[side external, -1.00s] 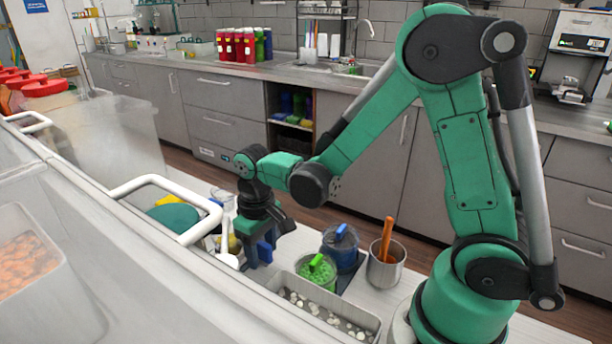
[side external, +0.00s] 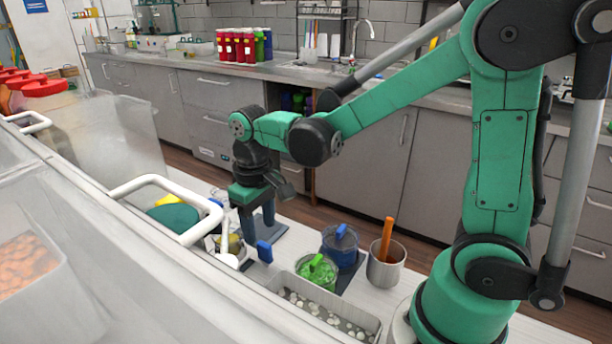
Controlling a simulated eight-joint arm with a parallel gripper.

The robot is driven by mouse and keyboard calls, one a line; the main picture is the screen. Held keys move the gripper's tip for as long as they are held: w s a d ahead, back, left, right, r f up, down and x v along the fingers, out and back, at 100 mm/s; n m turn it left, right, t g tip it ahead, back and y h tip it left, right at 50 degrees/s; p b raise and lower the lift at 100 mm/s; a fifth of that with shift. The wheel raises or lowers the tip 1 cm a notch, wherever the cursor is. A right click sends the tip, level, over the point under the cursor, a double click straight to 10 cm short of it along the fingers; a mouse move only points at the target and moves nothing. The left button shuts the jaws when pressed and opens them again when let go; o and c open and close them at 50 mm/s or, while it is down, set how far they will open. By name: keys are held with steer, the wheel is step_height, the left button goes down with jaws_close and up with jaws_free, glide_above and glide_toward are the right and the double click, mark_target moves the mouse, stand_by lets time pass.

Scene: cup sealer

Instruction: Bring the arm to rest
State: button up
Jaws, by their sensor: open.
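My gripper (side external: 258,222) points down above the white counter, left of the picture's middle. Its two fingers stand apart with nothing seen between them. It is above and behind a small upright blue piece (side external: 264,251) on the counter, and appears clear of it. My green arm reaches to it from the base at the lower right.
Right of the gripper stand a blue-lidded container (side external: 340,245), a green-lidded container (side external: 317,271) and a metal cup with an orange handle (side external: 386,264). A long bin (side external: 330,315) is in front. A white rail handle (side external: 165,189) lies left.

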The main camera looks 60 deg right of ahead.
steer(key=s+r+t, duration=0.4)
steer(key=r+t, duration=0.1)
steer(key=t, duration=0.2)
steer(key=shift+s+d+r, duration=0.2)
steer(key=shift+d+r, duration=0.1)
steer(key=shift+d, duration=0.1)
